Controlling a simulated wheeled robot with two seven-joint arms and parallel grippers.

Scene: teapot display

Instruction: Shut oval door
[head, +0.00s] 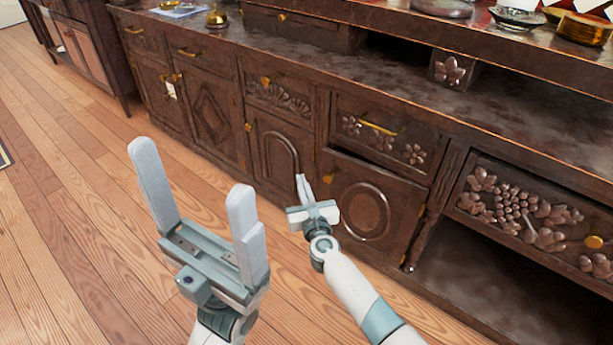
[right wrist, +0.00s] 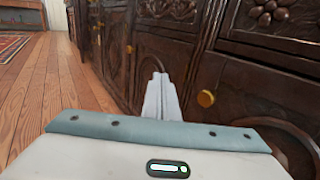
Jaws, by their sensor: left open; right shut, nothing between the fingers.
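The oval door (head: 368,212) is the dark wooden cabinet door with a carved oval, under a drawer with flower carvings. It stands slightly ajar, with a dark gap along its top edge. Its brass knob (head: 328,179) is at its upper left; the knob also shows in the right wrist view (right wrist: 206,98). My right gripper (head: 301,182) is shut and empty, just left of the knob and in front of the cabinet; I cannot tell if it touches the door. My left gripper (head: 192,168) is open and empty, above the floor further left.
The arched door (head: 277,155) left of the oval door looks shut. An open lower shelf (head: 480,285) lies to the right, under a drawer with grape carvings (head: 530,215). The cabinet top (head: 330,72) runs above. The wooden floor (head: 60,220) at left is clear.

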